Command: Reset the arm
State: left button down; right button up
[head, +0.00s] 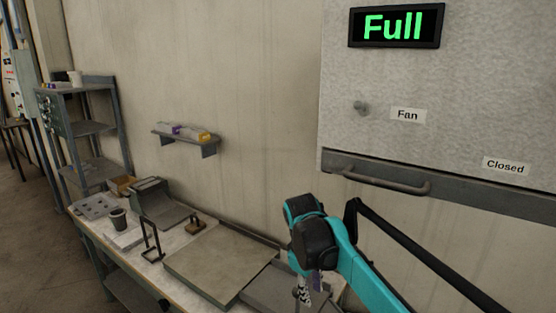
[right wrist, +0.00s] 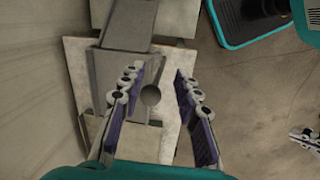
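My right gripper (head: 305,290) hangs at the end of the teal arm, low in the head view, above the right part of the workbench. In the right wrist view my right gripper (right wrist: 158,72) has its two fingers spread apart, with nothing held between them. A grey surface and a small dark round thing (right wrist: 150,95) show beyond the gap. I cannot tell what the round thing is. Part of what looks like my left gripper (right wrist: 306,138) shows at the right edge of that view, cut off. The left gripper is not in the head view.
A small shelf (head: 187,138) and a rack (head: 95,128) are left.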

jog(key=s+d+f+m+t+b, duration=0.2)
jog(key=s+d+f+m+t, duration=0.1)
jog(key=s+f, duration=0.4)
jog(key=s+d+f+m+t+y+b, duration=0.1)
jog(key=s+d+f+m+t+b, duration=0.2)
jog(key=s, duration=0.9)
jog(key=d+f+m, duration=0.3)
jog(key=f, duration=0.2)
jog(key=shift+d+m+y+b, duration=0.15)
jog(key=shift+m+y+b, duration=0.15)
jog(key=shift+m, duration=0.1)
jog(key=shift+s+d, duration=0.1)
dwell(1.9)
